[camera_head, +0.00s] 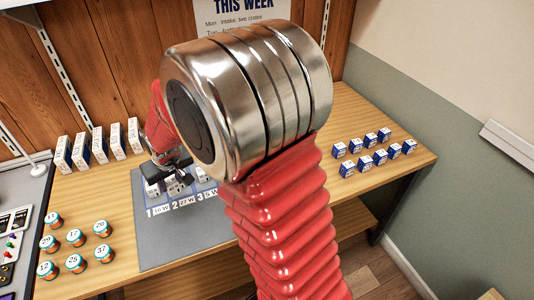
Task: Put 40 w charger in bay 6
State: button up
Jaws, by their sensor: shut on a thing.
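My gripper (174,175) is at the left end of the grey mat (190,233), low over the labelled bays. It is shut on a small pale block that looks like a charger; its label is too small to read, and my jaws partly cover it. Printed bay labels "1 16 W" (157,211), "2 27 W" (182,204) and a third (207,196) run along the mat. Small white-and-grey chargers (152,189) stand behind these labels. Bay 6 and the mat's right part are hidden behind my red arm.
Several white boxes (98,145) stand upright at the back left. Several numbered round jars (76,237) stand at the front left. Small blue-and-white boxes (380,157) stand in two rows at the right. The wooden table (350,107) is bare between these groups.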

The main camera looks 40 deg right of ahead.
jog(key=s+d+r+m, duration=0.1)
jog(key=d, duration=1.7)
jog(key=s+d+r+m+h, duration=0.1)
jog(key=d+m, duration=0.1)
jog(key=d, duration=1.7)
jog(key=shift+s+d+r, duration=0.15)
jog(key=shift+s+d, duration=0.05)
jog(key=shift+f, duration=3.15)
jog(key=shift+f, duration=1.85)
